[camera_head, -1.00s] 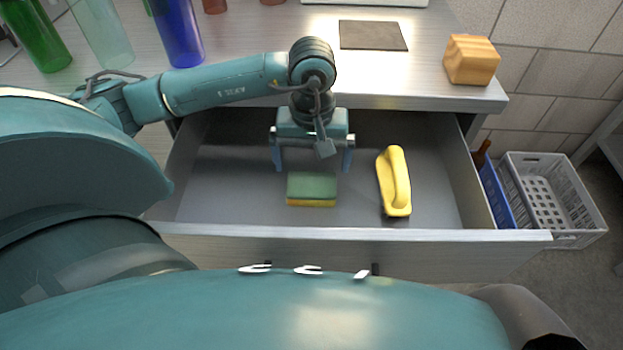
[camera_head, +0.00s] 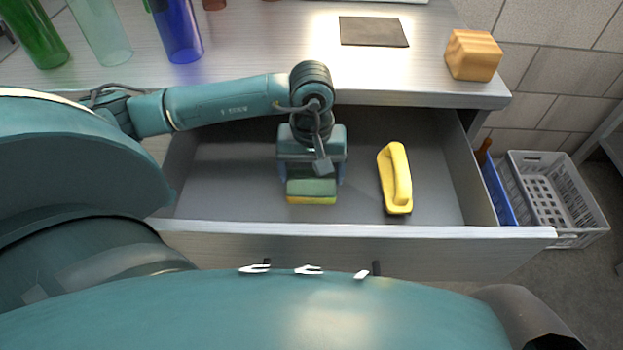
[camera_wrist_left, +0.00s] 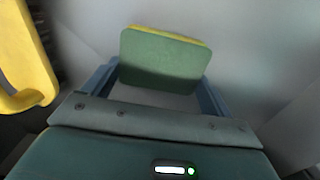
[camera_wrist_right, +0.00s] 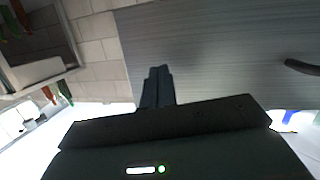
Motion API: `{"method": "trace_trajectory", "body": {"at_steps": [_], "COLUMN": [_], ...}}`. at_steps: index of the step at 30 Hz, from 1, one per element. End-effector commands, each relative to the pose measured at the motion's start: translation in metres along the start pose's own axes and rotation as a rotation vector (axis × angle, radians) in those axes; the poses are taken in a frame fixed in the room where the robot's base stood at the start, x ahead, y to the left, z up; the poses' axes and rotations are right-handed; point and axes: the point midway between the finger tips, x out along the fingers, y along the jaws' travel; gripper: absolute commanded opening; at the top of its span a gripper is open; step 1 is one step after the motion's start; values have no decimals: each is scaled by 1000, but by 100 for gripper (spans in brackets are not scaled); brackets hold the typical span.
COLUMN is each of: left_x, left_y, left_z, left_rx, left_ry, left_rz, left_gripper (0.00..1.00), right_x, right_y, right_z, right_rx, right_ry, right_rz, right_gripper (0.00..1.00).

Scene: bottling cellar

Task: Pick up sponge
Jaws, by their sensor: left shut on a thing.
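The sponge (camera_head: 311,188), green on top with a yellow layer, lies in the open drawer (camera_head: 240,205). It also shows in the left wrist view (camera_wrist_left: 160,58), between the two blue fingers. My left gripper (camera_head: 312,184) points down into the drawer and is shut on the sponge, one finger at each side. The sponge looks still at the drawer floor; any gap under it cannot be told. My right gripper (camera_wrist_right: 157,75) shows only in the right wrist view, its fingers together with nothing between them, in front of a grey panel.
A yellow-handled brush (camera_head: 396,178) lies in the drawer right of the sponge. The drawer's front wall is close to my body. On the counter stand a wooden block (camera_head: 473,54), a dark mat (camera_head: 373,31) and bottles (camera_head: 178,30). A grey crate (camera_head: 550,190) stands at right.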

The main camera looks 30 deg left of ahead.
Motion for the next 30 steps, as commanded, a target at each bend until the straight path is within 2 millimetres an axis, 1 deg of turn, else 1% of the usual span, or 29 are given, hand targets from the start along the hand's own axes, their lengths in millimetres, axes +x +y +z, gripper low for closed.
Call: {"method": "trace_trajectory", "body": {"at_steps": [5,8,11,15,18,21,25,30], "left_x": [-1,-9,-25,-56,-74,-89,-98,-101], "left_y": [0,0,0,1,1,0,0,0], "left_z": [0,-1,-1,-1,-1,-1,0,0], "left_rx": [0,0,0,0,0,0,-1,-1], "left_ry": [1,2,4,5,4,4,1,1], "left_rz": [0,2,2,4,3,2,0,0], "left_gripper": [64,64,64,64,64,64,64,64], "right_x": [0,-1,-2,-5,-7,-8,-9,-9], "right_y": [1,1,1,2,2,1,1,0], "right_z": [-2,-4,-5,-3,-2,-1,0,1], "right_rx": [0,1,7,23,32,39,45,47], "right_ry": [4,0,-21,-72,-98,-115,-128,-131], "right_rz": [1,0,-3,-6,-10,-13,-16,-17], "right_gripper": [0,0,0,0,0,0,0,0]}}
